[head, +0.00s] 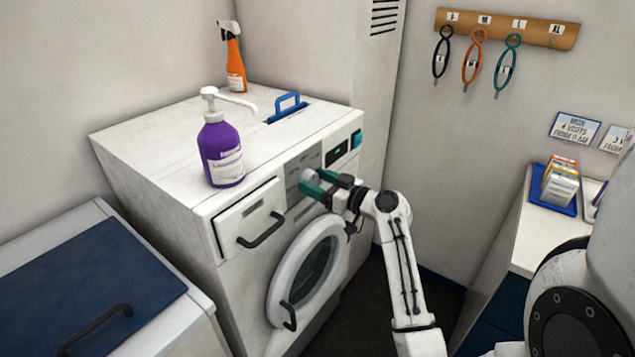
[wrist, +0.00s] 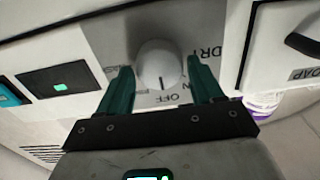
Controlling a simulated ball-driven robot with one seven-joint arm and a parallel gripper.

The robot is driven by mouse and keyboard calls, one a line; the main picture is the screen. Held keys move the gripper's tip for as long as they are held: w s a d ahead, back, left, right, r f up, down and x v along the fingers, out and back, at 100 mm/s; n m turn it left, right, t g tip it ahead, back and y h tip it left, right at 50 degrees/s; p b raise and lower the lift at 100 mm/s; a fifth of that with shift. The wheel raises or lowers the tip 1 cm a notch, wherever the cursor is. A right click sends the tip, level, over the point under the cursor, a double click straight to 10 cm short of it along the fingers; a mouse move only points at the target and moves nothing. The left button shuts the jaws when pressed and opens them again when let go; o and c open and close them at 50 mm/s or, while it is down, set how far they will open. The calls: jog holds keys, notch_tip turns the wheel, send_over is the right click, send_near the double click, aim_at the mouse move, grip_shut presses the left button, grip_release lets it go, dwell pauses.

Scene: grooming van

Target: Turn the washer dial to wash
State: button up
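The washer (head: 165,150) is a white front-loader. Its pale round dial (head: 308,175) sits on a grey panel on the upper front. In the wrist view the dial (wrist: 160,60) shows a dark mark pointing at the upside-down word OFF. DRY is upside down on the right; other lettering is partly hidden by the fingers. My gripper (head: 313,181), with green fingers, is at the dial. In the wrist view my gripper (wrist: 160,72) is open, one finger on each side of the dial, with a narrow gap seeming to show beside it.
A soap drawer (head: 250,215) with a dark handle is left of the dial, and the round door (head: 308,268) is below. A purple pump bottle (head: 221,150) and an orange spray bottle (head: 234,65) stand on top. A counter (head: 528,235) is at right.

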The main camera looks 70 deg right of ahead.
jog(key=c, duration=0.7)
jog(key=shift+m, duration=0.3)
jog(key=m, duration=0.8)
jog(key=shift+d+p, duration=0.15)
jog(key=shift+p, duration=0.25)
jog(key=m+p, duration=0.2)
jog(key=m, duration=0.3)
jog(key=shift+s+d+f+m+p, duration=0.15)
jog(key=shift+m+p, duration=0.45)
jog(key=shift+m, duration=0.45)
jog(key=shift+w+a+f+m+p, duration=0.1)
jog(key=shift+m+p, duration=0.45)
jog(key=shift+m, duration=0.5)
